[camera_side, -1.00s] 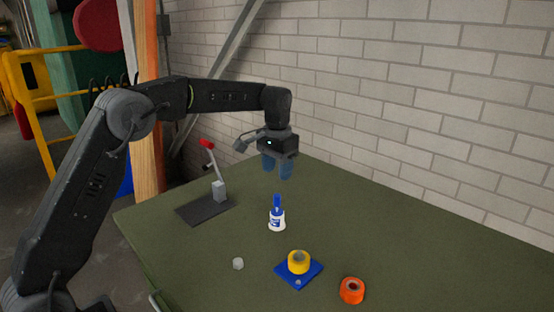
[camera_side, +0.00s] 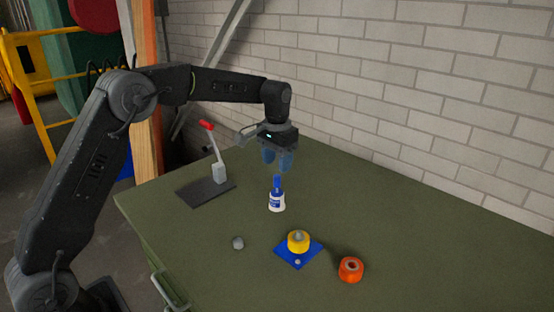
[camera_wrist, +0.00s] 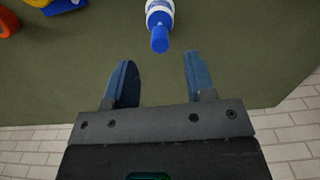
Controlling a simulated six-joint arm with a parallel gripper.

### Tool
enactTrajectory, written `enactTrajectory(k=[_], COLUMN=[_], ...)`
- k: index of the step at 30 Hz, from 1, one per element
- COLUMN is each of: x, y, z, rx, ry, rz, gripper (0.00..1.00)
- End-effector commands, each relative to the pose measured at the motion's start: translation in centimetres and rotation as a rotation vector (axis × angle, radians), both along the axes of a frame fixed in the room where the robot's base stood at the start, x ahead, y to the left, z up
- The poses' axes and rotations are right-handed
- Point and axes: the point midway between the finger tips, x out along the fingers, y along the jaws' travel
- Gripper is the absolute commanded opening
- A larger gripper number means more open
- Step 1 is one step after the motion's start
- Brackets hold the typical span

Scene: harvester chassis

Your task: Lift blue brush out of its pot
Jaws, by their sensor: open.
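The blue brush (camera_side: 277,184) stands upright in its white pot (camera_side: 277,204) on the green table. In the wrist view the blue brush handle (camera_wrist: 160,40) shows at the top, with part of the white pot (camera_wrist: 160,8) cut off by the frame edge. My gripper (camera_side: 277,165) is above the brush, its blue fingers pointing down. In the wrist view my gripper (camera_wrist: 158,80) is open and empty. The brush lies just beyond the fingertips, not between them. How high the fingertips are above the handle top is hard to tell.
A yellow roll (camera_side: 298,242) sits on a blue plate (camera_side: 311,255). An orange roll (camera_side: 350,269) and a small grey piece (camera_side: 238,243) lie nearby. A red-handled lever (camera_side: 213,145) on a dark base stands left. A brick wall (camera_side: 420,110) is behind the table.

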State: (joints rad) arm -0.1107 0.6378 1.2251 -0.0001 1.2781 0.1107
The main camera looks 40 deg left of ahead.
Motion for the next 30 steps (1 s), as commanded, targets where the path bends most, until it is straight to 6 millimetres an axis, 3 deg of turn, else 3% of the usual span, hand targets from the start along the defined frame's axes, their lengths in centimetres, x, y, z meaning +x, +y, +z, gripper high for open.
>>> enactTrajectory(k=[30], x=[0.0], y=[0.0], z=[-2.5], rx=[0.000], ry=[0.001], rz=[0.000], gripper=[0.50])
